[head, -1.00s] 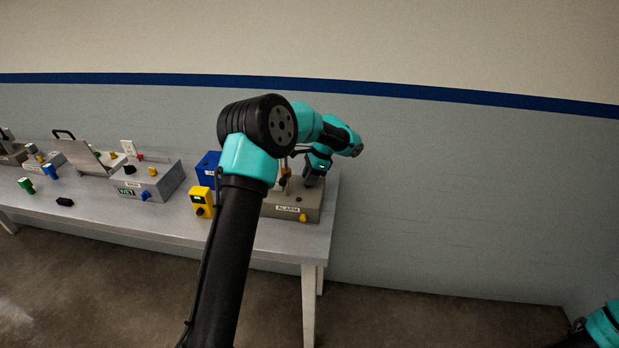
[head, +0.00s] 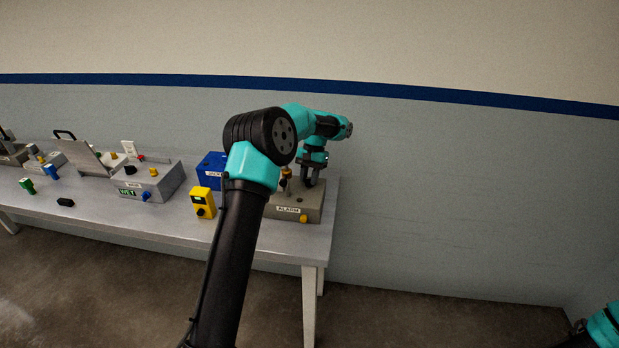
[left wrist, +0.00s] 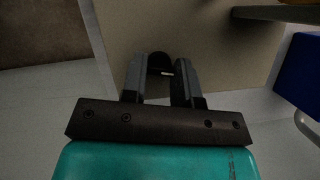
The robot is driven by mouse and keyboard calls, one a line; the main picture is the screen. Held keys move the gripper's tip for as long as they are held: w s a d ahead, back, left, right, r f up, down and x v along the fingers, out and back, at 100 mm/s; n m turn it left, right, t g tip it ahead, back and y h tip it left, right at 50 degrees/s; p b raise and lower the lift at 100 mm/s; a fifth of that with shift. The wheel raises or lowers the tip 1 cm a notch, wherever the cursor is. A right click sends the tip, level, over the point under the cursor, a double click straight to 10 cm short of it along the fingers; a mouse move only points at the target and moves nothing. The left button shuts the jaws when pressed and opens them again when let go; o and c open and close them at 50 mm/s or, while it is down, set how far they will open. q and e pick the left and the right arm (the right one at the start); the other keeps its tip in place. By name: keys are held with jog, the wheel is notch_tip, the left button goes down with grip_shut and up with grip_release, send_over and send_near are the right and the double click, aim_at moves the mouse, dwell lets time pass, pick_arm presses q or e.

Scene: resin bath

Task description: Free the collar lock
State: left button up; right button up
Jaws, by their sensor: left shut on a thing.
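The grey-beige box labelled ALARM (head: 287,210) stands at the right end of the table. My left gripper (head: 308,181) points down over the right part of its top. In the left wrist view my left gripper (left wrist: 161,76) has its fingers on either side of a dark round part (left wrist: 160,60) above the box's beige top (left wrist: 215,55), and is shut on it. I cannot tell whether this part is the collar lock. A brown-orange post (head: 286,174) stands on the box just left of the gripper. My right gripper is outside the views.
A blue box (head: 208,170) and a yellow box with a black knob (head: 202,201) stand left of the ALARM box. A yellow knob (head: 303,218) sticks out of its front. A grey box marked WET (head: 150,181) is farther left. The table (head: 100,218) ends just right of the ALARM box.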

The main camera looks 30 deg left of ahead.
pick_arm(q)
jog(key=shift+a+n+h, duration=0.1)
jog(key=shift+n+h, duration=0.5)
jog(key=shift+n, duration=0.8)
jog(key=shift+t, duration=0.3)
jog(key=o, duration=0.9)
